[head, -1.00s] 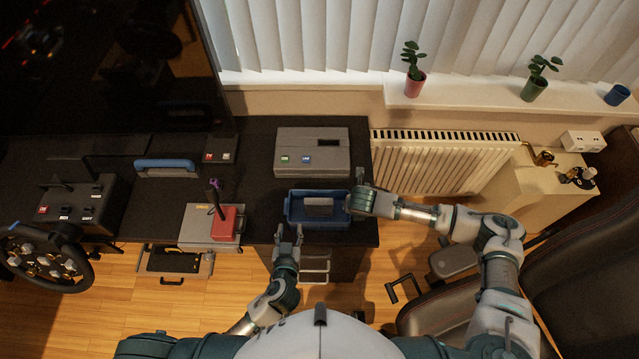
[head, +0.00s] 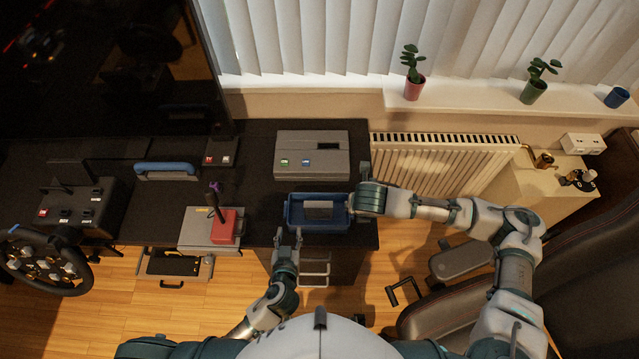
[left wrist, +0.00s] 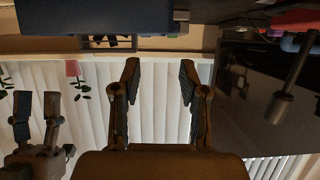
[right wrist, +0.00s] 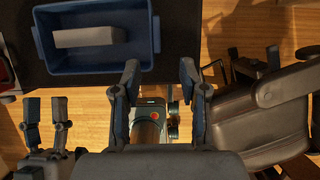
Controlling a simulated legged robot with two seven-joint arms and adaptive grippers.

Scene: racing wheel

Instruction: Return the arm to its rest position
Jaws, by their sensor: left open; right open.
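My left gripper (head: 288,240) is open and empty in the head view, just in front of the blue tray (head: 289,212). Its two fingers stand apart in the left wrist view (left wrist: 160,80), with nothing between them. My right gripper (head: 362,181) is at the tray's right side, over the desk's right edge. It is open and empty in the right wrist view (right wrist: 160,78). A grey block (head: 318,209) lies inside the tray, apart from both grippers; it also shows in the right wrist view (right wrist: 90,37).
A grey box with buttons (head: 313,165) stands behind the tray. A red-based joystick (head: 224,228) and a steering wheel (head: 45,262) are to the left. A radiator (head: 440,163) is behind my right arm, and a dark chair (head: 580,270) is at the right.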

